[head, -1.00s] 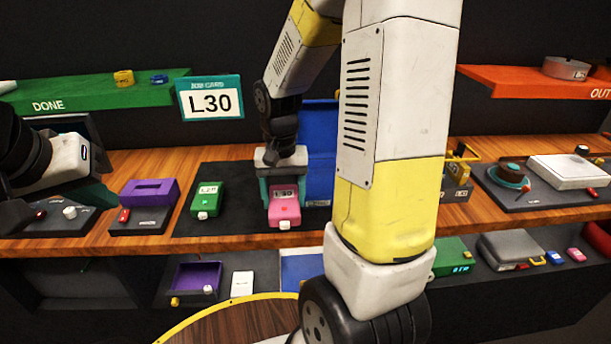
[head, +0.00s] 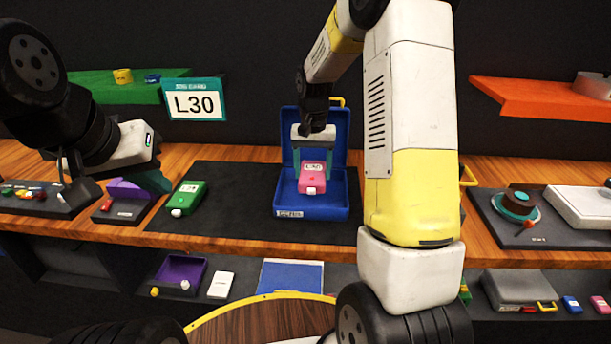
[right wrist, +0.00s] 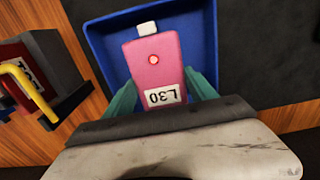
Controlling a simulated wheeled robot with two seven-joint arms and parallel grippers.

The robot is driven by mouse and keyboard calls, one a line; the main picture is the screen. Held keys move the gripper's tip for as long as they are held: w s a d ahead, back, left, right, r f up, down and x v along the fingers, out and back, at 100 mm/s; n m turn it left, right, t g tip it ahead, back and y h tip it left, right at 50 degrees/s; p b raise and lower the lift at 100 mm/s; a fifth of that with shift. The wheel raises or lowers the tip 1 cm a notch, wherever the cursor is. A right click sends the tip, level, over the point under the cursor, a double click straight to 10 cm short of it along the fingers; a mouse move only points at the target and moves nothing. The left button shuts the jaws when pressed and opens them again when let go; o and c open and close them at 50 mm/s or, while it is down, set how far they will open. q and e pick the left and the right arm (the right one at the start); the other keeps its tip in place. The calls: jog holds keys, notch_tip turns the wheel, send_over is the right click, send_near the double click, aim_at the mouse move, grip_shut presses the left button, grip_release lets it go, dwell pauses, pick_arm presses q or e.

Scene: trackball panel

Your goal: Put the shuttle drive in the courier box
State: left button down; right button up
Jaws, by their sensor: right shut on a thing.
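A pink drive (head: 312,177) with a label reading L30 is between the teal fingers of my right gripper (head: 313,160), which is shut on it. In the head view the drive is over the open blue box (head: 332,212), whose lid stands up behind. The right wrist view shows the pink drive (right wrist: 156,66) with a red dot and a white end cap, with the blue box (right wrist: 97,38) beneath and around it. I cannot tell whether it touches the box floor. My left gripper (head: 150,178) is at the left by a purple block; its fingertips are too unclear to judge.
A green drive (head: 188,196) lies on the dark mat (head: 240,205) left of the box. A job card (head: 196,104) reads L30. A red item with a yellow handle (right wrist: 28,82) is beside the box. A lower shelf holds a purple tray (head: 180,272).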

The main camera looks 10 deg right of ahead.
aim_at(312, 171)
jog(key=shift+f, duration=2.45)
jog(key=shift+f, duration=0.1)
jog(key=o, duration=1.7)
notch_tip(312, 171, up, 12)
jog(key=shift+f, duration=0.1)
jog(key=s+r+n+t, duration=0.1)
jog(key=s+r+t, duration=0.1)
jog(key=s, duration=0.6)
jog(key=s+a+r+n+t+y, duration=0.1)
jog(key=s+r+t, duration=0.1)
jog(key=s+r, duration=0.3)
jog(key=s+a+r+n+t+y, duration=0.1)
jog(key=s+r+t, duration=0.1)
jog(key=s, duration=1)
jog(key=shift+a+r+n, duration=0.2)
jog(key=shift+r+n, duration=0.1)
jog(key=shift+r, duration=0.55)
